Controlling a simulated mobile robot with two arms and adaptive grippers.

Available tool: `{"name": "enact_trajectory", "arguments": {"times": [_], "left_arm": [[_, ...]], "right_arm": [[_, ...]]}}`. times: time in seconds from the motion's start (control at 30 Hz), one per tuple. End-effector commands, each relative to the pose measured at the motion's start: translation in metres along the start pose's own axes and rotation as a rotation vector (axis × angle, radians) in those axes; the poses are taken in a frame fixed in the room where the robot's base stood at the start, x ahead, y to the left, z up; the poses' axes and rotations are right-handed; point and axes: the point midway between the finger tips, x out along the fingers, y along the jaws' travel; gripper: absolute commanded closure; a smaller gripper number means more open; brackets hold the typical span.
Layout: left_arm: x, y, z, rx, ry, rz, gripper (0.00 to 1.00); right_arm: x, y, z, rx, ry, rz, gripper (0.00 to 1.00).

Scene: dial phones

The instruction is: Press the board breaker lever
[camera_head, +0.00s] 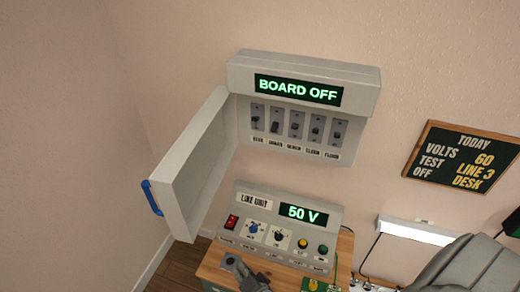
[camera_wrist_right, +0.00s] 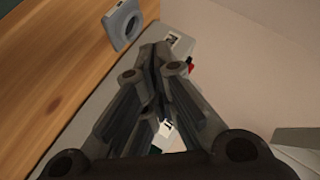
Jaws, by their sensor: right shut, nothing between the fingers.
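The grey breaker box (camera_head: 303,73) is on the wall, its lit display reading BOARD OFF. Below the display is a row of several small dark breaker levers (camera_head: 295,128) with labels too small to read surely, so I cannot tell which is the board lever. The box door (camera_head: 193,165) with a blue handle (camera_head: 152,198) stands open to the left. My right gripper (camera_head: 241,268) is low over the wooden desk, below the levers and well apart from them. In the right wrist view its fingers (camera_wrist_right: 157,52) are closed together and empty. My left gripper is not in view.
The line unit (camera_head: 262,201), showing 50 V, stands on the wooden desk (camera_head: 343,260) below the box, with a red switch, knobs and buttons. A blackboard sign (camera_head: 463,156) and a white lamp (camera_head: 415,232) are at right. The wall space between box and line unit is clear.

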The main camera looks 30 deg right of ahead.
Motion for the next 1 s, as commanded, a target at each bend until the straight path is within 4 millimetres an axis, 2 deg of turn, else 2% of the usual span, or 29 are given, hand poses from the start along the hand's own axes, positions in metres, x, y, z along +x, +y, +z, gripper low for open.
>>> {"name": "enact_trajectory", "arguments": {"times": [0.03,0.1,0.2,0.33,0.4,0.5,0.6,0.7,0.83,1.0], "left_arm": [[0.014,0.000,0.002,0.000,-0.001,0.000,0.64],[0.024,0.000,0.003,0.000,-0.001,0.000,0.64],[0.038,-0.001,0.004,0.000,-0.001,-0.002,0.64],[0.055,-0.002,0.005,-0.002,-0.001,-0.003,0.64],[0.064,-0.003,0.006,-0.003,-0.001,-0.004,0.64],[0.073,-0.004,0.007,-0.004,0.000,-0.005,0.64],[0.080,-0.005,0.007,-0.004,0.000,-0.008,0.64],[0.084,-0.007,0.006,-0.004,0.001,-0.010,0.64],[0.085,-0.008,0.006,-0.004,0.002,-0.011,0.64],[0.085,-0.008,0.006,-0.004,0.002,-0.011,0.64]], "right_arm": [[0.017,-0.031,-0.025,0.137,0.090,-0.081,1.00],[0.027,-0.076,-0.066,0.359,0.212,-0.200,1.00],[0.025,-0.129,-0.125,0.683,0.360,-0.377,1.00],[0.006,-0.174,-0.195,1.111,0.508,-0.616,1.00],[-0.009,-0.188,-0.226,1.328,0.563,-0.738,1.00],[-0.029,-0.197,-0.257,1.604,0.615,-0.887,1.00],[-0.043,-0.199,-0.276,1.816,0.641,-0.995,1.00],[-0.053,-0.200,-0.286,1.958,0.653,-1.064,1.00],[-0.059,-0.200,-0.291,2.043,0.658,-1.103,1.00],[-0.059,-0.200,-0.292,2.055,0.659,-1.107,1.00]]}}
